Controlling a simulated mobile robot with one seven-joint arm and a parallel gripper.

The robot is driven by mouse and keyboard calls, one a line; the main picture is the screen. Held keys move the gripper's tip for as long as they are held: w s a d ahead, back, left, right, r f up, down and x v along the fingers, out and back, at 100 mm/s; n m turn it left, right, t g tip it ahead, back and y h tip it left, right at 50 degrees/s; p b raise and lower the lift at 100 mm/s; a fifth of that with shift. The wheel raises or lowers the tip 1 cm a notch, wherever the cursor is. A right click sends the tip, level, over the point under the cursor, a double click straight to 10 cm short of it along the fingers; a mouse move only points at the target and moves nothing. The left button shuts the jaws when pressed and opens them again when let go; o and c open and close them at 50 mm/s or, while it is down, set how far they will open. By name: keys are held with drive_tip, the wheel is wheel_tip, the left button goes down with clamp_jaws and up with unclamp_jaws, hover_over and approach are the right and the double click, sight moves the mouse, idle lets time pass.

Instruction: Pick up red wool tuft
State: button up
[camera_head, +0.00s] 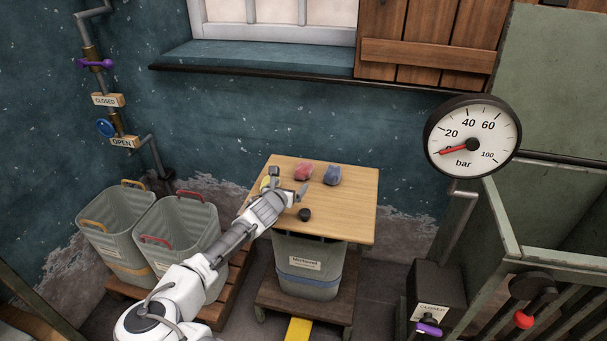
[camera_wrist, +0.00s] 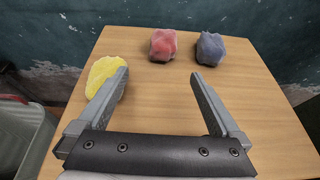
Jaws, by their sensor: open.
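The red wool tuft (camera_head: 303,171) lies on the wooden board (camera_head: 350,215) near its back edge. In the wrist view the red tuft (camera_wrist: 163,45) is beyond my fingertips and between their lines, with free board in front of it. My gripper (camera_wrist: 160,77) is open and empty above the board; in the head view my gripper (camera_head: 289,190) is at the board's left part. A blue-grey tuft (camera_head: 332,175) lies right of the red one, a small gap between them. A yellow tuft (camera_wrist: 104,76) is beside my left finger, partly hidden by it.
A dark round knob or lump (camera_head: 304,214) is at the board's front. A grey bin (camera_head: 308,268) stands under the board. Two more grey bins, one with yellow handles (camera_head: 112,230) and one with red (camera_head: 180,230), stand left. A pressure gauge (camera_head: 472,136) stands at right.

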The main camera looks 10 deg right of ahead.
sight(301, 176)
drive_tip(key=b+x, duration=0.1)
drive_tip(key=x, duration=0.4)
drive_tip(key=shift+w+d+f, duration=0.1)
drive_tip(key=shift+w+f, duration=0.05)
drive_tip(key=shift+w, duration=0.1)
drive_tip(key=x, duration=0.2)
drive_tip(key=b+x, duration=0.1)
drive_tip(key=x, duration=0.1)
drive_tip(key=shift+s+d, duration=0.1)
drive_tip(key=shift+d, duration=0.3)
drive_tip(key=shift+w+d+f, duration=0.15)
drive_tip(key=shift+w+f, duration=0.05)
drive_tip(key=shift+w, duration=0.3)
drive_tip(key=c, duration=1.4)
drive_tip(key=shift+r, duration=0.1)
